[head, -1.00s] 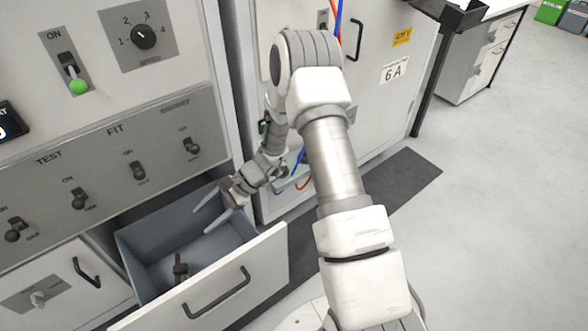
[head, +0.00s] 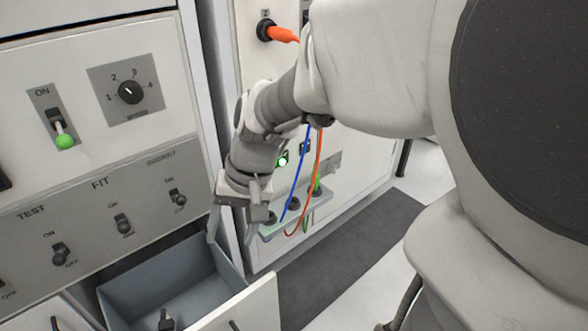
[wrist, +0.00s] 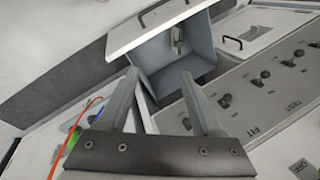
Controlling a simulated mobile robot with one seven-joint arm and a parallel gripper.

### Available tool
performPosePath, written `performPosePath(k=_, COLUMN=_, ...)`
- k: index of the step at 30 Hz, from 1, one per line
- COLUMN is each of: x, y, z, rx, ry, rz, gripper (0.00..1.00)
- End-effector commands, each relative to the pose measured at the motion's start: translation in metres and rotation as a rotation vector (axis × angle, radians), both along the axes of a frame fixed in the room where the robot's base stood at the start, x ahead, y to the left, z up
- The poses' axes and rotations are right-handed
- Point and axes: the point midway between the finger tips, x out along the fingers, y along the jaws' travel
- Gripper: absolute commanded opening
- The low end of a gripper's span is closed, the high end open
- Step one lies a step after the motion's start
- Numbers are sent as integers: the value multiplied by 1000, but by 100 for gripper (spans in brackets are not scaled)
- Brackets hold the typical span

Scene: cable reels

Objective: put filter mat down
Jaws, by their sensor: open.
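I see nothing that I can clearly name as the filter mat. My gripper (head: 232,232) is open above the right side of a pulled-out drawer, close to the cabinet front. In the wrist view my gripper (wrist: 159,76) has its two fingers spread, with nothing between them. The open grey drawer (head: 150,280) has a small dark upright object (head: 166,319) inside it. In the wrist view the drawer (wrist: 158,62) lies beyond the fingertips, and the small object (wrist: 180,42) stands inside it.
A panel with switches (head: 105,215) rises behind the drawer. To the right, a small shelf (head: 318,203) carries plugs with blue and orange cables (head: 303,175). A dark strip (head: 345,240) lies on the floor, with light floor beyond. My arm hides much of the right side.

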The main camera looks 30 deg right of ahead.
Motion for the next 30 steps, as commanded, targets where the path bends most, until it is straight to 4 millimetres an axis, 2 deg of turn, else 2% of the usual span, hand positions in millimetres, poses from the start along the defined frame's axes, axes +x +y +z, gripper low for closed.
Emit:
performPosePath(k=1, x=-9, y=-2, z=33, rx=-41, ry=-119, rz=36, gripper=66)
performPosePath(k=9, x=-57, y=-37, z=67, rx=-243, ry=-313, rz=139, gripper=66)
performPosePath(k=13, x=-74, y=-50, z=75, rx=-315, ry=-377, rz=170, gripper=66)
performPosePath(k=18, x=-85, y=-58, z=79, rx=-363, ry=-419, rz=189, gripper=66)
performPosePath(k=30, x=-86, y=-60, z=81, rx=-368, ry=-424, rz=192, gripper=66)
